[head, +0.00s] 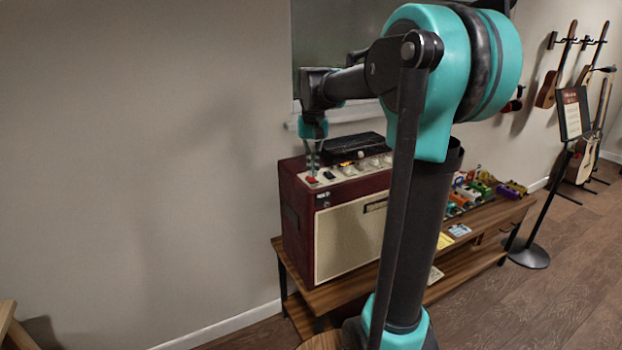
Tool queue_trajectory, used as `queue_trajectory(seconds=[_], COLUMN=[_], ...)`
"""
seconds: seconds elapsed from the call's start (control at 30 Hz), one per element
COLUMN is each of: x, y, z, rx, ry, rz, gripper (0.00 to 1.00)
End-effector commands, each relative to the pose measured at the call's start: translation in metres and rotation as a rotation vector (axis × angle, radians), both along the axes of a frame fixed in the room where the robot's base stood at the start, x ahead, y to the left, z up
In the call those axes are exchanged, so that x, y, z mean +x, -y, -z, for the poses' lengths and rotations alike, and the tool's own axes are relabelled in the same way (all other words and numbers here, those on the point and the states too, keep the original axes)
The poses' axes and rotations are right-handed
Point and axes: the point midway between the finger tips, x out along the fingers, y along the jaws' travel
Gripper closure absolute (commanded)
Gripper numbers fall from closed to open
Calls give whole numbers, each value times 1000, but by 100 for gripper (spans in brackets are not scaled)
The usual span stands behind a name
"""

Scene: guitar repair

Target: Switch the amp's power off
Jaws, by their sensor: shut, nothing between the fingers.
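The amp (345,240) is a dark red cabinet with a cream front grille, standing on a wooden bench. Its cream control panel (322,183) runs along the top front edge, with a red switch (312,180) at the left end, a dark switch (329,174) beside it and several knobs to the right. An amber glow (345,163) shows behind the panel. My gripper (312,172) points down, shut and empty, directly above or at the red switch. I cannot tell whether it touches the switch, or which way the switch is set.
A black box (353,147) lies on top of the amp, just right of my gripper. Several colourful pedals (480,190) sit on the wooden bench (510,211) to the right. A black stand with a sign (572,112) and hanging guitars (549,90) are farther right. My arm hides part of the amp.

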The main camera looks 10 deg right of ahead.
Motion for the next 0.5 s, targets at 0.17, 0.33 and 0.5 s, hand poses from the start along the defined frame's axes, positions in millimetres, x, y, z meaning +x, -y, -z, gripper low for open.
queue_trajectory(seconds=[0.17, 0.33, 0.5], x=[0, 0, 0], y=[0, 0, 0], z=[-14, -26, -38], rx=[0, 0, 0], ry=[0, 0, 0], rz=[0, 0, 0], gripper=[100, 100, 100])
